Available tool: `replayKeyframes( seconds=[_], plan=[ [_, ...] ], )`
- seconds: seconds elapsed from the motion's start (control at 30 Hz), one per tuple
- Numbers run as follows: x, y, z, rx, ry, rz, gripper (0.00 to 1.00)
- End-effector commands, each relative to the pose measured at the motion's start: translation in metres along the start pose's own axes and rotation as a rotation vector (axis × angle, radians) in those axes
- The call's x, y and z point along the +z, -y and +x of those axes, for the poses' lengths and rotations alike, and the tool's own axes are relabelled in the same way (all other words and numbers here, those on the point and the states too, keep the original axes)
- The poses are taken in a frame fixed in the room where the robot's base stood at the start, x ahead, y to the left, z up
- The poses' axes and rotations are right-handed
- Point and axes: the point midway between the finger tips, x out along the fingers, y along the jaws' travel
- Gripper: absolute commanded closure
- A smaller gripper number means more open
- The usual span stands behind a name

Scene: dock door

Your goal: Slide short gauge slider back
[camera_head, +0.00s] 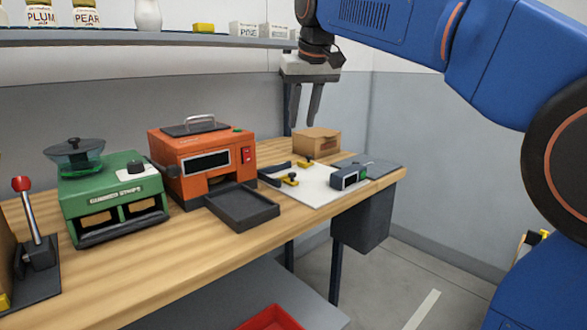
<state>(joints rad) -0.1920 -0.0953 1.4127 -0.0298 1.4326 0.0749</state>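A white board (318,198) lies near the right end of the wooden bench. On it are two small dark gauge-like pieces with yellow parts. The nearer yellow piece (290,180) is at the board's left, and the farther yellow piece (307,163) is toward its back. I cannot tell which is the short gauge slider. My gripper (303,124) hangs in the air above the back of the bench, pointing down. Its two fingers are apart with nothing between them, and it touches none of these things.
A cardboard box (317,142) stands behind. An orange machine (205,160) with a dark tray (242,207) and a green machine (115,200) stand left. A shelf (150,38) runs above.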

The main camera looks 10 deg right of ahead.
Motion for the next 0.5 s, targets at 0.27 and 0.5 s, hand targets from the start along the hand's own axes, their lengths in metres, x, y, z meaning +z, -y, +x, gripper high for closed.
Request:
replayKeyframes(
  seconds=[0.27,0.5],
  plan=[
    [0.001,0.000,0.034,0.000,0.003,0.000,0.72],
    [0.001,0.000,0.076,0.000,0.002,0.000,0.72]
  ],
)
